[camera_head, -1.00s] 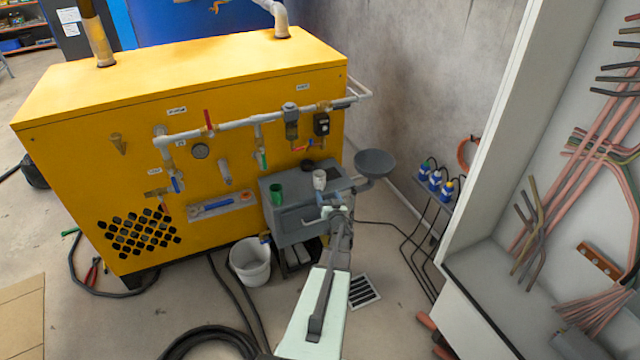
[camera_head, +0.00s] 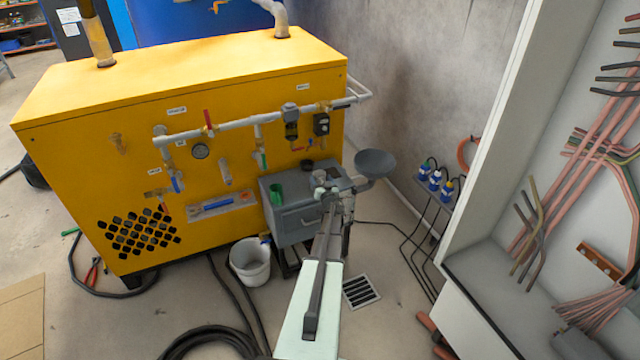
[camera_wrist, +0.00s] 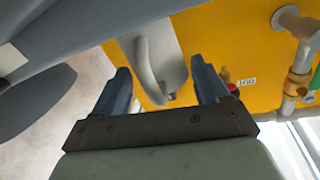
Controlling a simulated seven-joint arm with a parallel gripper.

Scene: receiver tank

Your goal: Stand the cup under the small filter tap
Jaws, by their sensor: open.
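A pale cup (camera_head: 318,176) stands on the grey bench top in the head view, mostly hidden behind my gripper (camera_head: 328,192). In the wrist view a pale body with a curved handle (camera_wrist: 170,75), apparently this cup, shows between the fingertips. My gripper (camera_wrist: 160,85) is open there, a finger on each side; I cannot tell whether either touches it. A green cup (camera_head: 276,193) stands to the left on the bench. A filter unit (camera_head: 290,115) hangs on the pipe above the bench. A small red-handled tap (camera_head: 298,149) shows just below it.
The grey bench (camera_head: 293,222) stands against the yellow machine (camera_head: 80,150). A dark round object (camera_head: 307,163) lies behind the pale cup. A grey bowl (camera_head: 375,163) sits to the right. A white bucket (camera_head: 250,263) stands on the floor at the left.

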